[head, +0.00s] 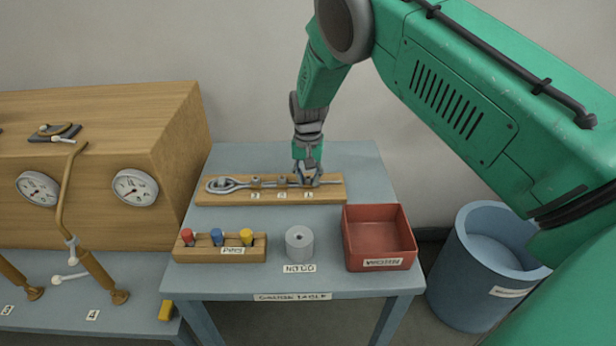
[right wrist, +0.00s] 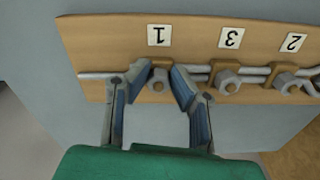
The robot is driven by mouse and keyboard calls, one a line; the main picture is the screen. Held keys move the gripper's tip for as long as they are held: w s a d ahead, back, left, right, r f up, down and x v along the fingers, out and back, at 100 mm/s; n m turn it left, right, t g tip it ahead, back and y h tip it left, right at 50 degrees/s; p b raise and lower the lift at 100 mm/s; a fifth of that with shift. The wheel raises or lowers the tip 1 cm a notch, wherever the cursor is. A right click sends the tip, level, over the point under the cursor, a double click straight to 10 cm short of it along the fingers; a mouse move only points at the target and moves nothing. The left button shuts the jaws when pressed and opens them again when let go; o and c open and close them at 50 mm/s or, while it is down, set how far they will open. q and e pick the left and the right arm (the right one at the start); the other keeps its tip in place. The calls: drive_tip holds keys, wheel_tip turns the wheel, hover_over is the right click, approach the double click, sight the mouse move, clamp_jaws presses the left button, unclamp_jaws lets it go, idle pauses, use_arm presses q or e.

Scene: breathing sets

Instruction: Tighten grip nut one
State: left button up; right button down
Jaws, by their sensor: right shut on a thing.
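A wooden board (head: 227,199) on the table holds a steel rope with a loop at its left end and three clips with nuts. In the head view the label cards read 2, 3 and 1 from left to right. My right gripper (head: 309,180) is down at the right-hand clip, behind card 1. In the right wrist view the board appears upside down, with card 1 (right wrist: 158,35) at the left. There the fingers of my right gripper (right wrist: 160,78) stand either side of nut one (right wrist: 158,86), shut on it. Their exact contact is hard to see. My left gripper is out of view.
On the table (head: 352,163), a peg rack (head: 222,254) with red, blue and yellow pegs, a grey cylinder (head: 299,243) and a red tray (head: 380,264) stand in front of the board. A blue bin (head: 462,290) is at right, a wooden gauge cabinet (head: 90,105) at left.

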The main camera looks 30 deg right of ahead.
drive_tip(key=m, duration=0.3)
drive_tip(key=w+m, duration=0.1)
drive_tip(key=shift+r+m, duration=0.25)
drive_tip(key=shift+m, duration=0.05)
drive_tip(key=m, duration=1)
drive_tip(key=shift+w, duration=0.2)
drive_tip(key=m, duration=0.4)
drive_tip(key=shift+w+d+m, duration=0.1)
drive_tip(key=shift+d+m, duration=0.05)
drive_tip(key=shift+m, duration=0.25)
drive_tip(key=c, duration=1.5)
unclamp_jaws()
drive_tip(key=shift+o, duration=0.4)
drive_tip(key=shift+f, duration=0.1)
